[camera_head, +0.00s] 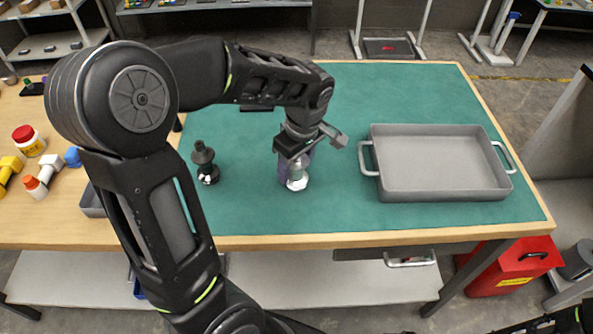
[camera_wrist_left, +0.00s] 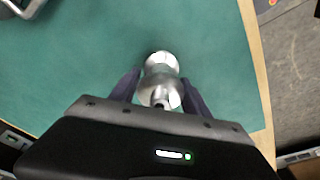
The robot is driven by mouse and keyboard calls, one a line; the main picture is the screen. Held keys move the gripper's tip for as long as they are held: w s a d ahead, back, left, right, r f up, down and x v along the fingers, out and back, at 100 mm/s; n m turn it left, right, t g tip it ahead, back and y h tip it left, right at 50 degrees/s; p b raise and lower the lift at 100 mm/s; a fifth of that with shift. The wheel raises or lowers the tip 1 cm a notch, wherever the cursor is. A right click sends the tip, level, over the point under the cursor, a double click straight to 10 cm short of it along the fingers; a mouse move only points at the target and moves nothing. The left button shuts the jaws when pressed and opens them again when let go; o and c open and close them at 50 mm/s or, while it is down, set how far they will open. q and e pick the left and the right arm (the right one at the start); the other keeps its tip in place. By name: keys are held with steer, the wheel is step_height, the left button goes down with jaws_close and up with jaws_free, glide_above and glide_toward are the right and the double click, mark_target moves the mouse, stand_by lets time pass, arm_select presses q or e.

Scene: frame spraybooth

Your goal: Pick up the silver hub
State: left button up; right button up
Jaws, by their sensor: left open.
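The silver hub (camera_head: 298,180) stands on the green mat, partly hidden by my left gripper in the head view. In the left wrist view the silver hub (camera_wrist_left: 161,80) is a shiny rounded metal piece between the two dark fingers. My left gripper (camera_head: 294,168) is open and points down over the hub. In the left wrist view its fingers (camera_wrist_left: 162,90) are on either side of the hub, and I cannot tell whether they touch it.
A black hub-like piece (camera_head: 206,165) stands on the mat left of the gripper. A grey tray (camera_head: 440,190) with side handles is on the right. Bottles and yellow and white items crowd the left end. The green mat (camera_head: 400,90) is clear behind the tray.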

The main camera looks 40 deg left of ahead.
stand_by(0.4)
arm_select(q)
jaws_close()
stand_by(0.4)
